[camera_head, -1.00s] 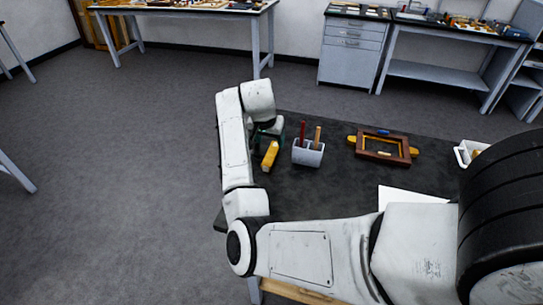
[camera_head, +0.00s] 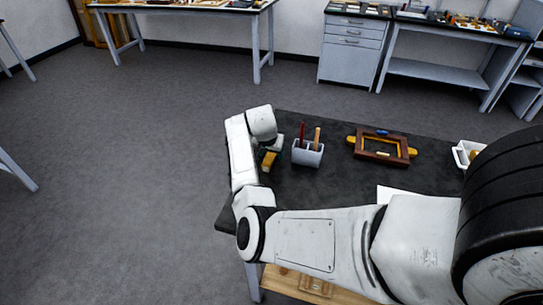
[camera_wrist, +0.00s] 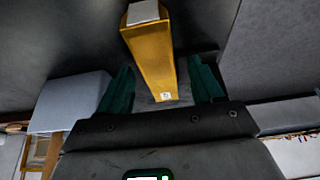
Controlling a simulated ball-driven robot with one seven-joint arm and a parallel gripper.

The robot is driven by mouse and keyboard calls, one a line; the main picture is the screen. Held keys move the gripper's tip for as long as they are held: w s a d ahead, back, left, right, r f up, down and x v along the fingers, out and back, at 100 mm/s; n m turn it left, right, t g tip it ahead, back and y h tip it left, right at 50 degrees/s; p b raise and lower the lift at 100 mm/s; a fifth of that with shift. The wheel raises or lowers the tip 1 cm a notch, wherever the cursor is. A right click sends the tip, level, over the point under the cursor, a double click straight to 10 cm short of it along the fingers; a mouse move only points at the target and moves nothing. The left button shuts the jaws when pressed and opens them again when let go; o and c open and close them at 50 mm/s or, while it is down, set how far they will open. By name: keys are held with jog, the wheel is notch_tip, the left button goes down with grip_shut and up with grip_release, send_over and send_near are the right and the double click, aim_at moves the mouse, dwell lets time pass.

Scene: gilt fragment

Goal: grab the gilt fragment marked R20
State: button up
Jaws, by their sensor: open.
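A long yellow-gold gilt fragment (camera_wrist: 153,58) lies on the dark tabletop, with a pale end piece and a small white label whose mark is too small to read. My gripper (camera_wrist: 160,66) is open, with its green fingers on either side of the fragment and a gap on each side. In the head view the fragment (camera_head: 268,162) shows at the table's left end, partly hidden under my wrist.
A grey holder (camera_head: 307,153) with upright tools stands just right of my gripper. A brown wooden frame (camera_head: 381,147) lies farther right, with a white bin (camera_head: 460,156) beyond it. Dark tabletop is clear between them.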

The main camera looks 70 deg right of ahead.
jog(key=c, duration=1.1)
jog(key=shift+r, duration=0.1)
jog(key=shift+c, duration=0.2)
